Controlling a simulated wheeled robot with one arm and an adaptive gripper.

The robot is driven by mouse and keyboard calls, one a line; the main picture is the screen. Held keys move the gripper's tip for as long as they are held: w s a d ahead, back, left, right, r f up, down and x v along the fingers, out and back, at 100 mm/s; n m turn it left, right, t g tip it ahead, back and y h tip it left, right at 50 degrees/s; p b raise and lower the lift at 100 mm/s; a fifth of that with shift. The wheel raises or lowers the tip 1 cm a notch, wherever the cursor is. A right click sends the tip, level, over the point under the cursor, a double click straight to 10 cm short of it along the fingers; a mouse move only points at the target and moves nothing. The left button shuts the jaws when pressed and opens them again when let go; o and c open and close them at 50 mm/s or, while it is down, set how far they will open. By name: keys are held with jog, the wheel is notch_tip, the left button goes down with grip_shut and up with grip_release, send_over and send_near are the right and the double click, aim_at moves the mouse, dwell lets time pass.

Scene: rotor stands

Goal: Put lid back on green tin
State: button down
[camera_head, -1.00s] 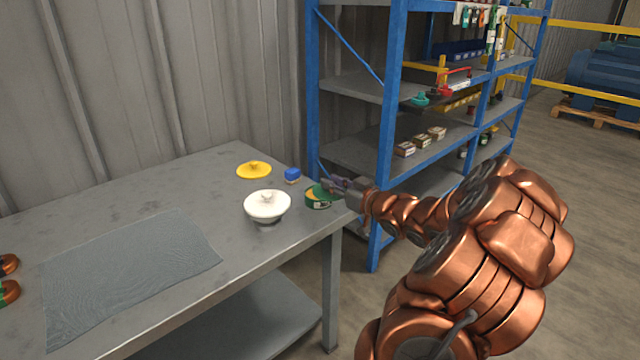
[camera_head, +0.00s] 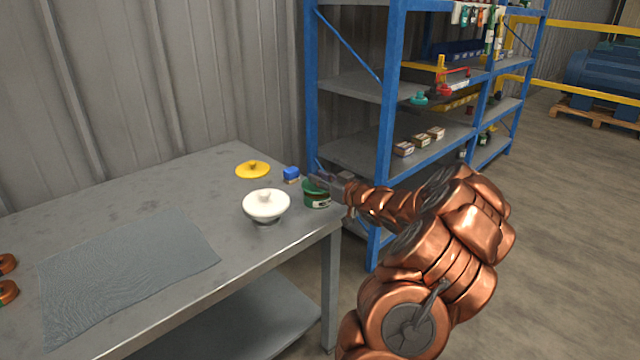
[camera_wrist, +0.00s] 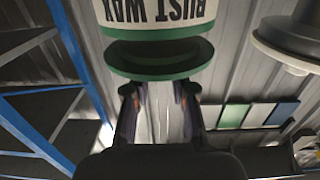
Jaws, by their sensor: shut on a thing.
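The green tin (camera_head: 317,199) stands near the right end of the workbench. In the wrist view its white band (camera_wrist: 160,12) reads RUST WAX upside down. The green lid (camera_wrist: 160,64) is level and lined up with the tin's open end, very close to its rim. I cannot tell whether it is fully seated. My gripper (camera_head: 319,180) is over the tin in the head view and hides most of the lid there. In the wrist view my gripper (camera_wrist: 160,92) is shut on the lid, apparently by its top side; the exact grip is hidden.
A small blue-topped container (camera_head: 291,175) and a yellow lid-like disc (camera_head: 253,169) are behind. A grey mat (camera_head: 130,262) lies on the workbench (camera_head: 240,258). Blue shelving (camera_head: 392,120) stands close on the right.

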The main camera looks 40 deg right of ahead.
jog(key=shift+f, duration=0.5)
jog(key=shift+f, duration=0.1)
jog(key=shift+f, duration=0.3)
jog(key=shift+f, duration=0.15)
jog(key=c, duration=1)
grip_release()
jog(key=shift+o, duration=0.2)
